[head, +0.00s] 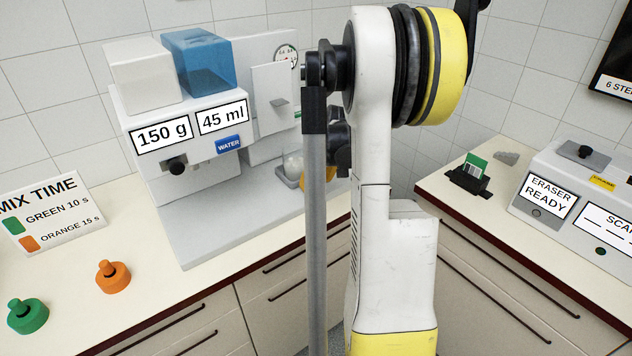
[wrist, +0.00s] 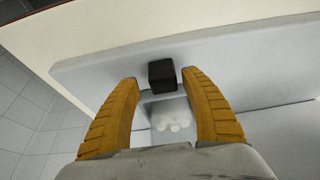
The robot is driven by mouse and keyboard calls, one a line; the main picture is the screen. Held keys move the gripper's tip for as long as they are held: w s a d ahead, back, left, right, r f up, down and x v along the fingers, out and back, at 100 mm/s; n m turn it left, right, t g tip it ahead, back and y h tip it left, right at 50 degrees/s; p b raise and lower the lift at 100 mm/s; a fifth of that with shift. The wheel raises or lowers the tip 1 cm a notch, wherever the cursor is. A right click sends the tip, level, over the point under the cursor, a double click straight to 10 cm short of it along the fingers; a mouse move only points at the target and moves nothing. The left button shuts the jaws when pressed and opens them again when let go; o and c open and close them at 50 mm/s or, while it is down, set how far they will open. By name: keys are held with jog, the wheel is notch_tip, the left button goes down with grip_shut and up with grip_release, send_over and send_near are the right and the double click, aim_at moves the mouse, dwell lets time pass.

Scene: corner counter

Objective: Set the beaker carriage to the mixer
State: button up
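The beaker (head: 293,166) is clear and stands low at the right end of the grey machine, partly hidden behind my arm. In the wrist view the beaker (wrist: 168,112) holds white lumps or powder. A black block (wrist: 161,74), which looks like the carriage's knob, sits in front of it. My gripper (wrist: 160,78) is open, with one yellow finger on each side of the black block and visible gaps to both. In the head view my gripper is mostly hidden by my arm. A tall grey unit with a round dial (head: 286,56), possibly the mixer, stands behind the beaker.
Dispensers marked 150 g (head: 165,134) and 45 ml (head: 222,117) stand left of the beaker. A mix-time sign (head: 45,215), a green knob (head: 28,315) and an orange knob (head: 113,277) are on the left counter. An eraser device (head: 545,197) stands on the right counter.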

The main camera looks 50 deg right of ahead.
jog(key=v, duration=1.2)
